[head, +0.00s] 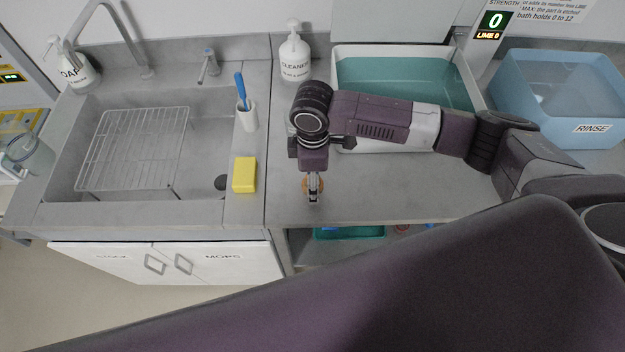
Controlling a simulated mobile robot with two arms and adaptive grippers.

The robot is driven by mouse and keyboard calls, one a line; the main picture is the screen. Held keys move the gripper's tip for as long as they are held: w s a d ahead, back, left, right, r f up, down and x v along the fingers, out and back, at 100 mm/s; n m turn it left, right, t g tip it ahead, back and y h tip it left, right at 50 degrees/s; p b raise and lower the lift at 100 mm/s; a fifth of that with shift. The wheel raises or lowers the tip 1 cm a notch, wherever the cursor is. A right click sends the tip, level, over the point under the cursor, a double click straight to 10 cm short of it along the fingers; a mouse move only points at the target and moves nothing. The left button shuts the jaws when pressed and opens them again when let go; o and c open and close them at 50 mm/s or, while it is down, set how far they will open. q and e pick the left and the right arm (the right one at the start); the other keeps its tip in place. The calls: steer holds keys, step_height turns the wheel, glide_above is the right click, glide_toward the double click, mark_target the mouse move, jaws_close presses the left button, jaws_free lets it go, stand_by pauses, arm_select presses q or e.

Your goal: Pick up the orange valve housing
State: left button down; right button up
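My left gripper is not in view.
A sink (90,205) with a wire rack (135,150) is on the left. A yellow sponge (244,175), a white cup with a blue brush (247,118) and a cleaner bottle (295,55) stand nearby. A white tub with teal liquid (400,75) and a blue rinse tub (560,90) are behind my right arm.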

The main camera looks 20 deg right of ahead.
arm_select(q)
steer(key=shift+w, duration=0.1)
arm_select(e)
steer(key=c, duration=1.2)
steer(key=shift+r, duration=0.1)
